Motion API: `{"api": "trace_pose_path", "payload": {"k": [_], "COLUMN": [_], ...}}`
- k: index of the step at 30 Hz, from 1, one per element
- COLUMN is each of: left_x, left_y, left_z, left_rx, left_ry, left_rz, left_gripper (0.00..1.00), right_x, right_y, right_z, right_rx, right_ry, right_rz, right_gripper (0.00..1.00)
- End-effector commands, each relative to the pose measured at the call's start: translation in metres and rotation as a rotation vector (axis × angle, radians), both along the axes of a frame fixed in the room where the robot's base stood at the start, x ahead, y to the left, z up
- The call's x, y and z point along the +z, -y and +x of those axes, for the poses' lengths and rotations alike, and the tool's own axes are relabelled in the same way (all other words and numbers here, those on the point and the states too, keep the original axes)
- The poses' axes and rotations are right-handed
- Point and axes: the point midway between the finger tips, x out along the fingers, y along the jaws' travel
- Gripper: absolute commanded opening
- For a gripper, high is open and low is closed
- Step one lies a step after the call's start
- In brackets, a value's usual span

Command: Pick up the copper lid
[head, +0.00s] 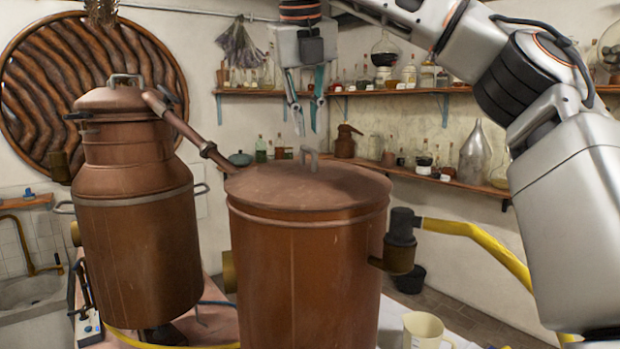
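The copper lid (290,186) sits flat on the large copper vat in the middle of the head view. A small grey handle (310,156) stands up on its top. My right gripper (307,129) points down above the handle, with a visible gap between it and the handle. Its two fingers are apart with nothing between them. My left gripper is not in view.
The copper vat (305,270) has a yellow hose (480,240) on its right. A copper still (138,240) with its own handled top stands at left, its pipe (185,128) slanting towards the lid. Shelves of bottles (445,182) line the back wall. A cream jug (424,332) stands at front.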

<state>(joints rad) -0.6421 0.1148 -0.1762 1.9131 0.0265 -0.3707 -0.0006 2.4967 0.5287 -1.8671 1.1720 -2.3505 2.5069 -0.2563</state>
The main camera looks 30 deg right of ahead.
Motion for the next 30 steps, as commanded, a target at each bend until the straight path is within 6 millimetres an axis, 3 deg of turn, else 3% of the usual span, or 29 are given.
{"api": "trace_pose_path", "payload": {"k": [7,18,27,30], "left_x": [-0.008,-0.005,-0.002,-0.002], "left_y": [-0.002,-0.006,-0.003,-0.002], "left_z": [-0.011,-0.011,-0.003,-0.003], "left_rx": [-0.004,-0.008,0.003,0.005], "left_ry": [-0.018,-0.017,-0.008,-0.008], "left_rz": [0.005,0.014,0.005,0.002], "left_gripper": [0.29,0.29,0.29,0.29], "right_x": [-0.023,-0.06,-0.065,-0.065], "right_y": [0.007,0.023,0.024,0.024], "right_z": [0.009,0.031,0.033,0.033], "right_rx": [0.001,0.002,0.0,0.0], "right_ry": [-0.003,-0.002,0.0,0.0], "right_rz": [0.001,0.001,0.001,0.001], "right_gripper": [0.13,0.13,0.13,0.0]}}
